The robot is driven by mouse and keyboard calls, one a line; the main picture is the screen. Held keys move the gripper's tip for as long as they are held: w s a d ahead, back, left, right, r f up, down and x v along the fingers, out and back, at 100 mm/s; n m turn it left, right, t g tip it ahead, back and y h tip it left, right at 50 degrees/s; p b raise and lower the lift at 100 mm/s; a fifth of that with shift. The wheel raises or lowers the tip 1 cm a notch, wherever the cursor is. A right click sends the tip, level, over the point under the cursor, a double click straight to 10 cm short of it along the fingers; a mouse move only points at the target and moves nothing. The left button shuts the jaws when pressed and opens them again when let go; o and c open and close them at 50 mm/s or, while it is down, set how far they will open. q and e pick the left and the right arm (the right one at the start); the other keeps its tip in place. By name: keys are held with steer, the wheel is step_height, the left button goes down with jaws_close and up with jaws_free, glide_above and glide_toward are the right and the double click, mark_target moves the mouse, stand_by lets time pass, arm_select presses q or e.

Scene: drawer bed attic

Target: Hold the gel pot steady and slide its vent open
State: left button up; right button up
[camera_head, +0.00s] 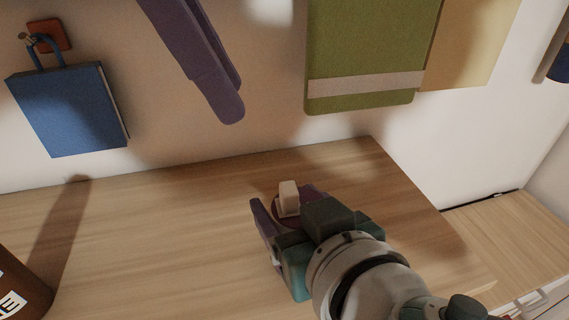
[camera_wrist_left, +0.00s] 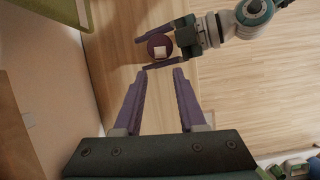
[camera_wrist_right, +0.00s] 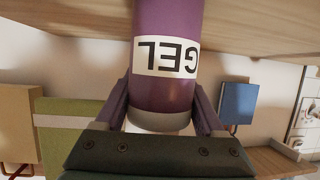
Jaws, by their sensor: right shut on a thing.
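The purple gel pot (camera_wrist_right: 165,92) has a white label reading GEL, upside down in the right wrist view, and a pale rim band. My right gripper (camera_wrist_right: 160,100) is shut around its sides. From above, its round purple top carries a small cream block (camera_head: 289,197); the block also shows in the left wrist view (camera_wrist_left: 160,52). The pot is upright over the wooden top; whether it touches the wood is hidden. My left gripper (camera_wrist_left: 158,72) is open and empty, above and apart from the pot. Its purple fingers (camera_head: 233,108) hang near the head camera.
The wooden table top (camera_head: 140,220) is mostly clear left of the pot. A blue book-like item (camera_head: 75,108) hangs on the wall, and a green panel (camera_head: 365,50) is behind to the right. A brown container (camera_head: 20,285) stands at the lower left.

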mark_target(286, 188)
arm_select(q)
steer(key=x, duration=1.1)
steer(key=shift+w+d+f, duration=0.1)
steer(key=shift+d+f, duration=0.15)
steer(key=shift+f, duration=0.1)
steer(key=shift+c, duration=0.2)
jaws_close()
stand_by(0.6)
